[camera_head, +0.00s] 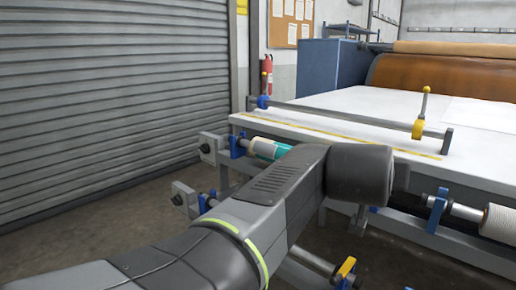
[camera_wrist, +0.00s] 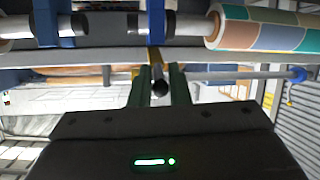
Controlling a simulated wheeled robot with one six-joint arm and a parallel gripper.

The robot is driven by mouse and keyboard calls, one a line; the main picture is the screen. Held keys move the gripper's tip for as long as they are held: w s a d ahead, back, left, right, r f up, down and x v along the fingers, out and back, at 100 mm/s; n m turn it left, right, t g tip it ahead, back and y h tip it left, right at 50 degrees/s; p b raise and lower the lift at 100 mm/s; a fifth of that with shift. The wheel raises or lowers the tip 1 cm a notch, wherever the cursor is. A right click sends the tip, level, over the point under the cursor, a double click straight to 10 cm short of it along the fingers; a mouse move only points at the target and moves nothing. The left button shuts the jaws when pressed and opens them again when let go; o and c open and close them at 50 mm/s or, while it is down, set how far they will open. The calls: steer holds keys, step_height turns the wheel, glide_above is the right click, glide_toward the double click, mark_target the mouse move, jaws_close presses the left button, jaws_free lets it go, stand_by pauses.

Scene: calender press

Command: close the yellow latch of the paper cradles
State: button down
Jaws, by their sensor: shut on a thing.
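In the wrist view my gripper (camera_wrist: 160,78) has its two dark fingers closed around a rod-like handle (camera_wrist: 159,88) with a dark round end. The handle appears to belong to a yellow latch piece (camera_wrist: 154,55) beside a blue cradle bracket (camera_wrist: 156,22). The fingers hide part of the latch, so I cannot tell its exact angle. In the head view my arm hides the gripper and this latch. Another yellow latch (camera_head: 345,268) shows on a lower cradle at the bottom. A paper roll with coloured squares (camera_wrist: 265,30) lies on a cradle; its teal end (camera_head: 268,149) also shows in the head view.
A white table (camera_head: 345,108) carries a crossbar (camera_head: 350,114) with a yellow-based lever (camera_head: 418,128). Blue brackets and a pale roll (camera_head: 498,222) stand at right. A grey shutter (camera_head: 110,90) fills the left. Bare floor lies between shutter and table.

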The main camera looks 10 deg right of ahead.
steer(key=shift+s+a+f+b, duration=0.15)
steer(key=shift+f+b, duration=0.2)
steer(key=shift+f, duration=0.35)
steer(key=shift+s+a+f+b, duration=0.1)
steer(key=shift+f+b, duration=0.25)
steer(key=shift+f, duration=0.35)
steer(key=c, duration=1.4)
jaws_free()
steer(key=shift+w+r, duration=0.1)
steer(key=shift+r, duration=0.25)
